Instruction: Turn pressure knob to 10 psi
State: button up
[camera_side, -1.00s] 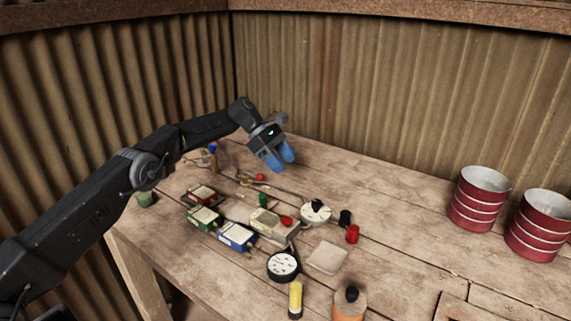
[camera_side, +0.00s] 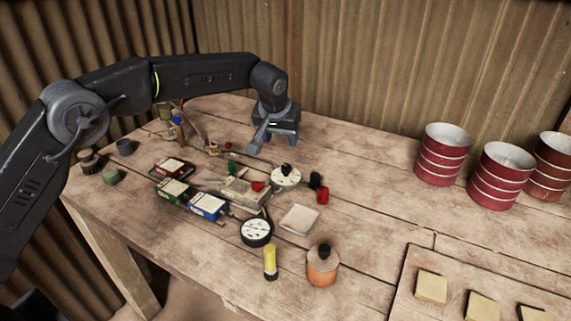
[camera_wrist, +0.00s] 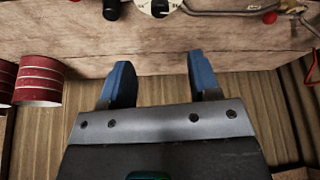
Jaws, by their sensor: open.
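The pressure knob appears to be the white round dial with a black knob (camera_side: 286,175) in the middle of the table. Its edge also shows at the top of the wrist view (camera_wrist: 158,7). A round black-rimmed gauge with a white face (camera_side: 257,232) lies nearer the front; its reading is too small to tell. My gripper (camera_side: 277,137) hangs behind the dial, apart from it, with blue fingers pointing down. In the wrist view my gripper (camera_wrist: 160,80) is open, with nothing between the fingers.
Several small boxes, including a blue one (camera_side: 208,206), lie left of the dial. A red cap (camera_side: 322,196) and a black one (camera_side: 315,181) stand close to its right. Red cans (camera_side: 437,155) stand at the right. The table between the caps and cans is clear.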

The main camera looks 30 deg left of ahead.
aim_at(286, 166)
jog(key=x, duration=1.3)
jog(key=shift+f, duration=0.1)
jog(key=shift+c, duration=0.3)
jog(key=c, duration=0.9)
jog(key=shift+o, duration=0.2)
jog(key=shift+m+h, duration=0.6)
jog(key=shift+m, duration=0.8)
jog(key=shift+m+h, duration=0.6)
jog(key=shift+m, duration=0.8)
jog(key=o, duration=0.9)
jog(key=v, duration=1.4)
